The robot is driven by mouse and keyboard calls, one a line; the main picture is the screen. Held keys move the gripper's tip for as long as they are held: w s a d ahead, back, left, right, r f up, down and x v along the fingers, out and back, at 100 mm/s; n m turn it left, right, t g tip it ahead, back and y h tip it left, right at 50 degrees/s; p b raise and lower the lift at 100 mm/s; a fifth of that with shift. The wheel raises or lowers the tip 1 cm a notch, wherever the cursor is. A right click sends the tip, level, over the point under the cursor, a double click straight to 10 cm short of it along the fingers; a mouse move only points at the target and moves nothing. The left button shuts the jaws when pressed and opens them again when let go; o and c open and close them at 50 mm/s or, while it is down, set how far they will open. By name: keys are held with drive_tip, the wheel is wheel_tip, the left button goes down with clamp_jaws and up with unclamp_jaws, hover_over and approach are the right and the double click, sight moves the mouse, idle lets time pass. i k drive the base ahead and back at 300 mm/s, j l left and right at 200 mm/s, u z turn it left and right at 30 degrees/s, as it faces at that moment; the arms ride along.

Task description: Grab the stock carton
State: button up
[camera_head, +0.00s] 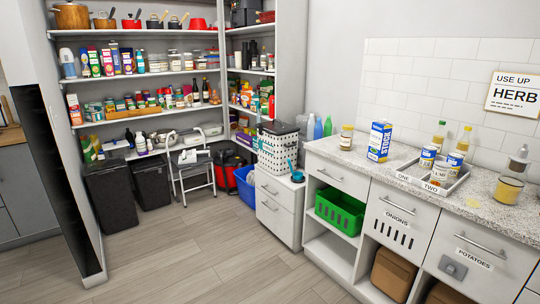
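The stock carton (379,141) is a blue and white box with "STOCK" printed down its front. It stands upright on the speckled counter (341,153) at the right, near the tiled wall. A jar with a yellowish lid (346,137) stands to its left, apart from it. A grey tray (408,181) marked "ONE" and "TWO" lies to its right and nearer. My gripper is not in view.
The tray holds cans and a bottle (455,157); a yellow candle-like jar (508,190) stands farther right. A white drawer unit (280,206) with a laundry-type basket (277,150) stands left of the counter. The wooden floor (215,255) in front is clear.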

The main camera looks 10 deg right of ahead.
sight(380, 134)
drive_tip(key=i, duration=1.9)
drive_tip(key=i+j+z, duration=0.15)
drive_tip(key=i, duration=0.65)
